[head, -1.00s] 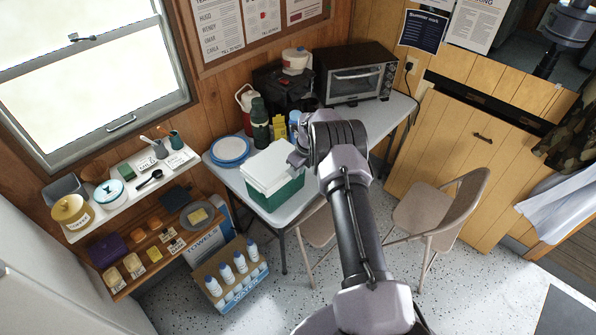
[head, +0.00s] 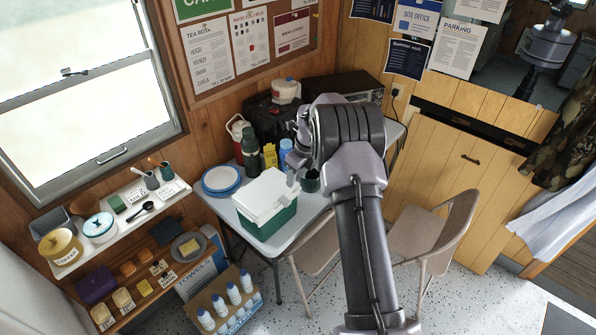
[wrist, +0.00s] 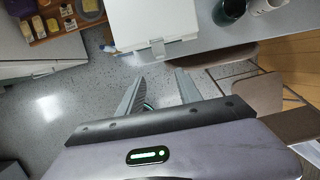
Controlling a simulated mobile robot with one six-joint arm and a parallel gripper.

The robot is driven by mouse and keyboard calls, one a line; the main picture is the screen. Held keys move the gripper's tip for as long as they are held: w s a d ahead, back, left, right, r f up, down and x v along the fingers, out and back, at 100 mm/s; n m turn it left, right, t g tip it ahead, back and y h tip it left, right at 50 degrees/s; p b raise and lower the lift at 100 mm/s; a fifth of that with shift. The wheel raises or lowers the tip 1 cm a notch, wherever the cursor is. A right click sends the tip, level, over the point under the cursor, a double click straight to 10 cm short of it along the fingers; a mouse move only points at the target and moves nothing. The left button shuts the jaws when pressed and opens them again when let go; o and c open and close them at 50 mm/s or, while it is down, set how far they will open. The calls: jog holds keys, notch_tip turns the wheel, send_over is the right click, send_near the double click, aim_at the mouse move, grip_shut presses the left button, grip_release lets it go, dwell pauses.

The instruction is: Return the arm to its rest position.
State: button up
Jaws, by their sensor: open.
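My arm rises through the middle of the head view and bends at the top, in front of the table. My gripper (head: 297,165) is at its end, pointing left and partly hidden behind the wrist joint. In the wrist view my gripper's two fingers (wrist: 160,92) are spread apart with nothing between them but speckled floor. They are apart from the white-lidded green cooler (head: 267,203), whose lid also shows at the top of the wrist view (wrist: 152,22).
The table (head: 232,208) holds a blue-rimmed plate stack (head: 221,180), flasks, a dark green mug (head: 311,182) and a toaster oven. Folding chairs (head: 437,228) stand in front. A shelf unit (head: 125,222) and a bottle box (head: 229,305) are at left.

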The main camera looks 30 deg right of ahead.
jog(key=v, duration=0.3)
dwell(0.4)
jog(key=s+a+r+n+t+b, duration=0.1)
jog(key=s+a+r+n+b, duration=0.3)
jog(key=s+a+n+b, duration=0.3)
jog(key=s+a+r+n+t+b, duration=0.1)
jog(key=s+a+r+n+b, duration=0.45)
jog(key=a, duration=0.35)
jog(key=s+a+f+n+b, duration=0.3)
jog(key=s+n, duration=0.2)
jog(key=s, duration=0.2)
jog(key=s+a+f+n+b, duration=0.3)
jog(key=s+n, duration=0.2)
jog(key=s, duration=0.3)
jog(key=s+a+f+n+t+y+b, duration=0.1)
jog(key=s+a+f+n+b, duration=0.2)
jog(key=s+n, duration=0.2)
jog(key=s, duration=0.3)
jog(key=shift+s, duration=0.2)
